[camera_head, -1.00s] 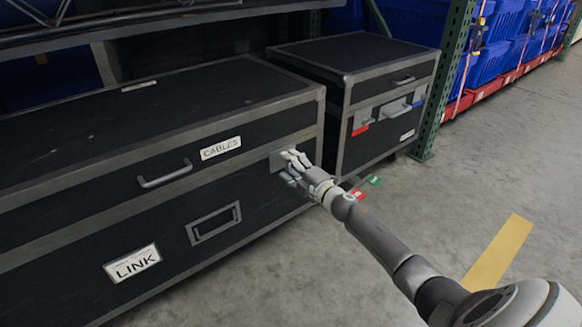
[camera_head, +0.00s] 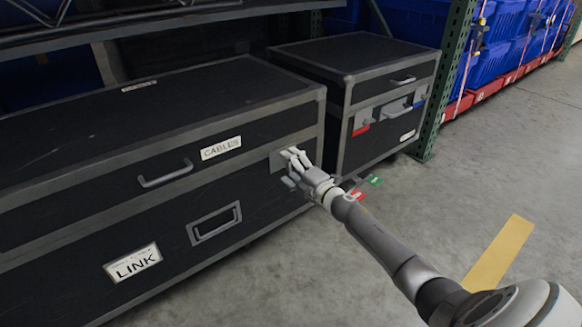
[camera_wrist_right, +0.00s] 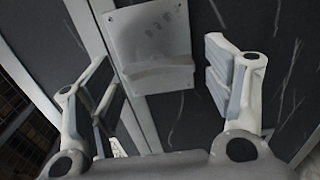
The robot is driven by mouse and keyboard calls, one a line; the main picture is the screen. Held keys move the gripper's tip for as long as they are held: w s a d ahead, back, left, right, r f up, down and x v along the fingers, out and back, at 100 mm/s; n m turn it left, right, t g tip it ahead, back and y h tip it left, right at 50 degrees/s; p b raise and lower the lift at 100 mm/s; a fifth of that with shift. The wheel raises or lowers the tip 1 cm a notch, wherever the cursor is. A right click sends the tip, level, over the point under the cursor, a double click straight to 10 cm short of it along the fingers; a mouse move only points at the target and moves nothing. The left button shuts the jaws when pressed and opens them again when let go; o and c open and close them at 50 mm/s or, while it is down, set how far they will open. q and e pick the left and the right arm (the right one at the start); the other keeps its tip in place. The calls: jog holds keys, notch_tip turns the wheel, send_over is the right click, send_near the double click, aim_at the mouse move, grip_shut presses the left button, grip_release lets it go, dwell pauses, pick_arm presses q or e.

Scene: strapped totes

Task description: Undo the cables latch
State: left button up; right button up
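The black case with grey edge trim and a CABLES label (camera_head: 221,148) fills the left of the head view. Its latch, a grey metal plate with a raised lip (camera_wrist_right: 160,75), sits between my fingers in the right wrist view. In the head view the latch plate (camera_head: 275,160) is mostly covered by my right gripper (camera_head: 287,166). The right gripper's fingers stand apart on either side of the plate in the wrist view (camera_wrist_right: 165,92), with a gap to it on each side. My left gripper is not in view.
A smaller black case (camera_head: 372,135) with red and blue tabs stands to the right. Red and green tags (camera_head: 375,180) hang near my right wrist. A green rack post (camera_head: 445,80) stands behind.

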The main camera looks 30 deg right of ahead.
jog(key=s+d, duration=0.1)
jog(key=s, duration=1.1)
dwell(0.6)
